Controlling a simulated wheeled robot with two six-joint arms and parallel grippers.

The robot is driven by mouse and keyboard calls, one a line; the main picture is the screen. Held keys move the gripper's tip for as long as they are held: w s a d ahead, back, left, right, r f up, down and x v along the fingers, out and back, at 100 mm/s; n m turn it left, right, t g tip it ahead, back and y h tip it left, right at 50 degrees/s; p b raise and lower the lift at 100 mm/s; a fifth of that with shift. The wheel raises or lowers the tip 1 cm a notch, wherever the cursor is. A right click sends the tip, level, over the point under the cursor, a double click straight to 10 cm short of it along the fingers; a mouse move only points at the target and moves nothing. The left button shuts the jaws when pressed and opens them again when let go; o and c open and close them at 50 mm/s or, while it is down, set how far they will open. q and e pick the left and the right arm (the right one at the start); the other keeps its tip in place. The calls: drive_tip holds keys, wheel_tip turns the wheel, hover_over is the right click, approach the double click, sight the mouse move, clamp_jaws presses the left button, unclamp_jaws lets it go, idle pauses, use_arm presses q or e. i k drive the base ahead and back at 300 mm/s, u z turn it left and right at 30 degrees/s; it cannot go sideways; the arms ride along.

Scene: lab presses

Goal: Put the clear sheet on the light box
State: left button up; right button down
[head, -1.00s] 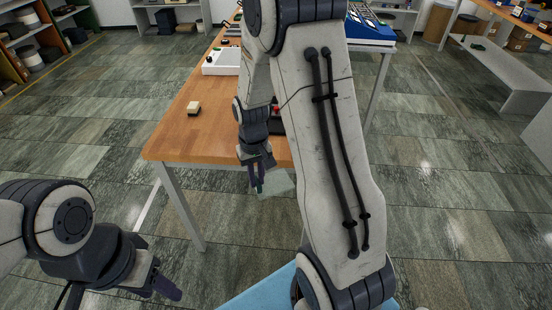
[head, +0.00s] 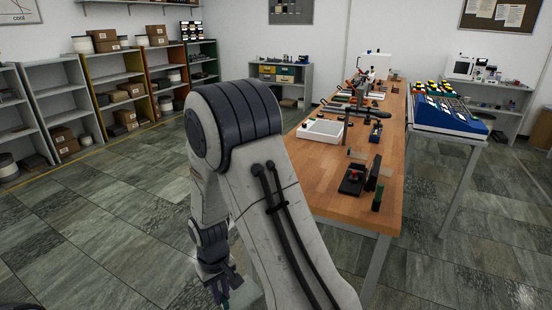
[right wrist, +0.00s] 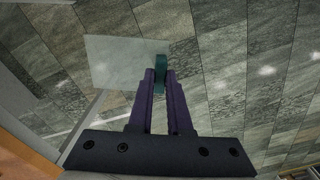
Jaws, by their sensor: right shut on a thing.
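The clear sheet (right wrist: 115,62) is a thin see-through square with a teal tab (right wrist: 160,72) at one edge. My right gripper (right wrist: 160,78) is shut on that tab, and the sheet sticks out to the left in the right wrist view, above the floor. In the head view my right gripper (head: 222,292) hangs low in front of the table, clear of it; the sheet is hard to make out there. The light box (head: 322,131), a flat white box with a pale top, lies on the wooden table, away from the gripper. My left gripper is out of view.
The wooden table (head: 330,185) holds a dark press-like device (head: 352,180) near its front end and small upright pieces. A blue rack (head: 447,117) stands at right. Shelves (head: 52,105) line the left wall. The floor between is clear.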

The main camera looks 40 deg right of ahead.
sight(322, 126)
drive_tip(key=u, duration=0.45)
drive_tip(key=i, duration=2.3)
drive_tip(key=z, duration=0.15)
drive_tip(key=i, duration=1.55)
drive_tip(key=z, duration=1.1)
drive_tip(key=i, duration=0.9)
drive_tip(key=z, duration=0.95)
